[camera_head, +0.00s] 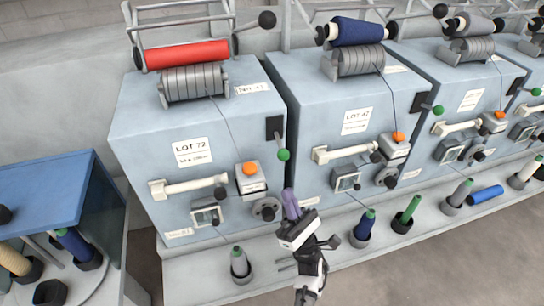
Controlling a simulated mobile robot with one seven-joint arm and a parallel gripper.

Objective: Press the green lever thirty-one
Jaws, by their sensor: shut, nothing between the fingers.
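A lever with a green knob (284,154) hangs from a black plate on the right side of the nearest blue-grey machine's front. Similar green-knobbed levers show on the second machine (438,109) and on the third machine (536,91). I cannot read the number thirty-one on any label. My gripper (289,194) has purple fingers, shut and empty. It points up in front of the gap between the first two machines, below the nearest green knob and apart from it in the picture.
The nearest machine (140,120) also has an orange button (249,168), a white horizontal handle (190,185) and a red roll (187,54). Bobbins stand along the front ledge, including a blue one (365,225). A blue cabinet (45,185) stands at left. Grey floor is clear at lower right.

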